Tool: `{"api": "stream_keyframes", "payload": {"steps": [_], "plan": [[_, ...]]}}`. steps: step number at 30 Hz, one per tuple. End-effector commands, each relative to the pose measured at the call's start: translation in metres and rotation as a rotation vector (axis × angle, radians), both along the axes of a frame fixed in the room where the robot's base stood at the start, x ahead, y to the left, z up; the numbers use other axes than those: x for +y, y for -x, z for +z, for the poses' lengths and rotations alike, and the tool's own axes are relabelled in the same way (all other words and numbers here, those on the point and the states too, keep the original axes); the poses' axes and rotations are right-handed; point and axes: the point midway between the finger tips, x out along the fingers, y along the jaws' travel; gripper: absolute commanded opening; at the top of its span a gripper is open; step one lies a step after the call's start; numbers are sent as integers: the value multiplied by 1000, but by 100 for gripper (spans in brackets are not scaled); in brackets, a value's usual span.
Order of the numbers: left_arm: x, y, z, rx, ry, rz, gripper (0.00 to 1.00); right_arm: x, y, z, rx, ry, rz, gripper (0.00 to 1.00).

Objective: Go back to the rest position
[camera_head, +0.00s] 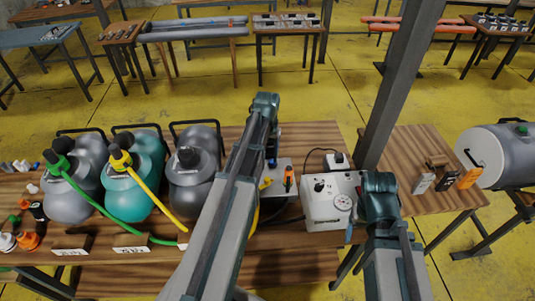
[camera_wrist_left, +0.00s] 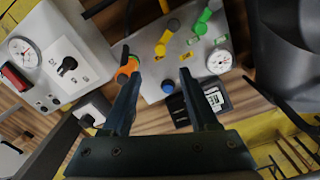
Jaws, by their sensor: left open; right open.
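My left arm (camera_head: 225,220) reaches up and forward over the middle of the wooden table. In the left wrist view my left gripper (camera_wrist_left: 157,75) is open, its two fingers apart with nothing held between them. It points towards a grey metal panel (camera_wrist_left: 152,92) with coloured valves and a round gauge. An orange knob (camera_wrist_left: 127,68) shows close to the tip of one finger; I cannot tell whether they touch. My right arm (camera_head: 385,230) stands bent at the lower right, beside a white box with a dial (camera_head: 322,212). Its gripper fingers do not show.
Grey cylinders (camera_head: 192,170) and a teal cylinder (camera_head: 140,195) with hoses stand left of my left arm. A dark post (camera_head: 400,80) rises behind my right arm. A smaller table (camera_head: 412,150) and a grey tank (camera_head: 497,150) are at right. Yellow floor (camera_head: 305,105) lies open beyond.

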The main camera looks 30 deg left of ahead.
Motion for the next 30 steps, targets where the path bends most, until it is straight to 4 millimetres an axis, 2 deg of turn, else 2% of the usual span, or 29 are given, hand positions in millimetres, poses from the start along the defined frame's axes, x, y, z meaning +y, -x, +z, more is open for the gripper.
{"api": "stream_keyframes", "payload": {"steps": [7, 10, 11, 14, 18, 21, 25, 30], "plan": [[-1, 0, 0, 0, 0, -2, 60, 0, 0, 0, 0, 0, 0, 76], [-20, 7, -5, 4, -3, -29, 60, 0, 0, -5, 0, 0, 0, 76], [-31, 11, -7, 6, -5, -44, 60, 0, 0, -7, 0, 0, 0, 76], [-79, 32, -17, 16, -18, -121, 60, 0, 0, -17, 0, 0, 1, 76], [-152, 74, -31, 32, -43, -251, 60, 0, 0, -32, 0, 0, 1, 76], [-191, 105, -40, 40, -62, -335, 60, 0, 0, -40, 0, 0, 1, 76], [-226, 138, -47, 45, -81, -420, 60, 0, 0, -48, 0, 1, 2, 76], [-247, 162, -52, 49, -98, -480, 60, 0, 0, -53, 0, 1, 2, 76]]}}
